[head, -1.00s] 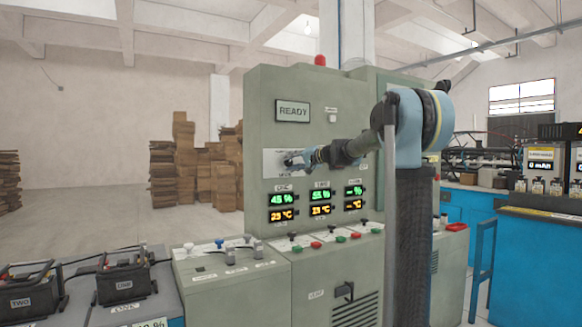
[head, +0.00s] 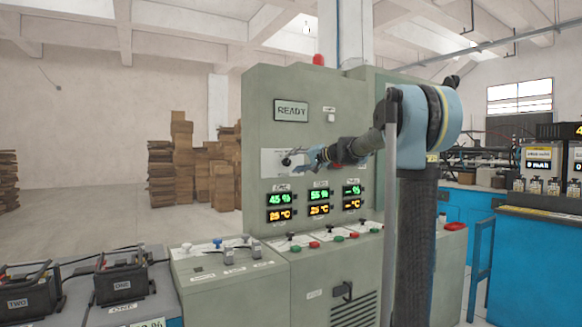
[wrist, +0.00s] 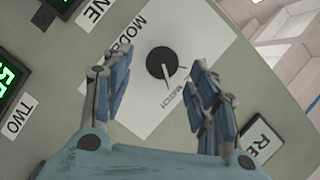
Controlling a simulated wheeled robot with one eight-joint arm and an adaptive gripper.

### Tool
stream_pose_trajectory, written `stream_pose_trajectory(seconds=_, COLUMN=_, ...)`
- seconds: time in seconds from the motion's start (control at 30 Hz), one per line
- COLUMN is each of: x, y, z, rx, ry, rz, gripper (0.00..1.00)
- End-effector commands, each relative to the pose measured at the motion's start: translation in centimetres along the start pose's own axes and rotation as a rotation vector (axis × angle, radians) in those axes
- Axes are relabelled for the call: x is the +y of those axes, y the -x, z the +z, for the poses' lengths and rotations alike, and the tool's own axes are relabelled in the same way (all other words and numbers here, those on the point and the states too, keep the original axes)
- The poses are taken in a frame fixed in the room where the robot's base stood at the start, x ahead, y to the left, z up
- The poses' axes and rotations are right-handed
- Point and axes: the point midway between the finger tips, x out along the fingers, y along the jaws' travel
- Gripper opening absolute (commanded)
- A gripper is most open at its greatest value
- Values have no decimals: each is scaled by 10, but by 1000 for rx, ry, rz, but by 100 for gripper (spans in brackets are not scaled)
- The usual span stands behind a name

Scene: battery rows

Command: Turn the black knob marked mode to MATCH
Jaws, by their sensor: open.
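The black mode knob (wrist: 161,62) sits on a white plate (wrist: 143,108) on the green cabinet, and shows small in the head view (head: 286,161). In the wrist view the MODE label (wrist: 122,38) is beside it. A pale pointer line runs from the knob to its rim on the side of the MATCH label (wrist: 172,95). My gripper (wrist: 160,67) is open, with one blue finger on each side of the knob in the picture. In the head view my gripper (head: 308,158) is just right of the knob, with a visible gap; nothing is held.
A READY display (head: 292,111) is above the plate, and green and orange readouts (head: 317,204) are below it. Levers and coloured buttons line the ledge (head: 330,241). Batteries (head: 122,275) stand at lower left. Floor at the left is open.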

Motion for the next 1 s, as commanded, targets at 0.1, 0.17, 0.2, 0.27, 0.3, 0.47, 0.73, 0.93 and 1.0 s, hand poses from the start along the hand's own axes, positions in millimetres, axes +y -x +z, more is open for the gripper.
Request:
stream_pose_trajectory(seconds=0.1, x=1, y=26, z=-1, rx=3, ry=-2, rz=2, gripper=54)
stream_pose_trajectory(seconds=0.17, x=1, y=36, z=-1, rx=4, ry=-1, rz=2, gripper=54)
stream_pose_trajectory(seconds=0.2, x=1, y=44, z=-1, rx=3, ry=-1, rz=2, gripper=54)
stream_pose_trajectory(seconds=0.27, x=2, y=54, z=-1, rx=3, ry=-1, rz=3, gripper=54)
stream_pose_trajectory(seconds=0.3, x=2, y=59, z=-1, rx=3, ry=0, rz=3, gripper=54)
stream_pose_trajectory(seconds=0.47, x=2, y=76, z=-1, rx=2, ry=0, rz=2, gripper=54)
stream_pose_trajectory(seconds=0.73, x=2, y=83, z=-1, rx=1, ry=-1, rz=2, gripper=54)
stream_pose_trajectory(seconds=0.93, x=2, y=83, z=-1, rx=1, ry=0, rz=2, gripper=54)
stream_pose_trajectory(seconds=1.0, x=2, y=83, z=-1, rx=1, ry=0, rz=2, gripper=54)
